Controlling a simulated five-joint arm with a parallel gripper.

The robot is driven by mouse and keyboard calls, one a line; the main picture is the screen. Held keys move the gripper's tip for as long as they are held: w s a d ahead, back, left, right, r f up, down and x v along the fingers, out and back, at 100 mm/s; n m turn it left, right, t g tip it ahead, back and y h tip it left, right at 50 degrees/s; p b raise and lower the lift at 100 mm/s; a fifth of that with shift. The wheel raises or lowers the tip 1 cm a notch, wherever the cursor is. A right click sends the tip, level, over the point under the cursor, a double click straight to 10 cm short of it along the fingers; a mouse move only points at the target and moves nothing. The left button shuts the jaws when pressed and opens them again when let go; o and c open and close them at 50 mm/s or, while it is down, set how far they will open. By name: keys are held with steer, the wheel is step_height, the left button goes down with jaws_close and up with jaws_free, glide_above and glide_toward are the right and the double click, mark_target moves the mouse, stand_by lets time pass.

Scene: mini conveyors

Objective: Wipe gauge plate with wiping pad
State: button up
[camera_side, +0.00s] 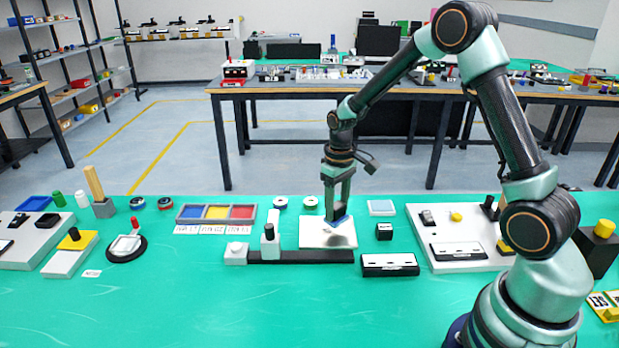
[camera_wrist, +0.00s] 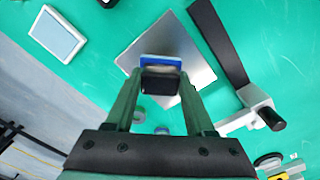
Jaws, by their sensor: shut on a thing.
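My gripper (camera_side: 338,207) is shut on the wiping pad, a dark block with a blue base (camera_side: 341,222). In the wrist view the pad (camera_wrist: 160,62) sits between the two fingers (camera_wrist: 158,88). The gauge plate (camera_side: 313,234) is a pale metal square lying flat on the green table. In the wrist view it is a grey square (camera_wrist: 193,42) behind the pad. The pad is over the plate, near its right side in the side view, and appears to be at its surface; I cannot tell for certain if they touch. A dark smudge or shadow shows on the plate beside the pad.
A black rail with a grey upright block (camera_side: 270,244) lies just in front of the plate. A small black cube (camera_side: 384,231) and a light blue-grey pad (camera_side: 381,208) are to the right. A tricolour tray (camera_side: 216,213) stands left. Open green table lies in front.

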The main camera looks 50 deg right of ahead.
step_height(320, 180, down, 3)
steer(key=shift+r, duration=0.1)
steer(key=shift+w+a+f, duration=0.25)
steer(key=shift+w+a, duration=0.3)
steer(key=shift+c, duration=0.6)
steer(key=shift+w+a, duration=0.8)
steer(key=shift+s+d, duration=1.4)
steer(key=shift+r, duration=4.15)
steer(key=shift+f, duration=0.2)
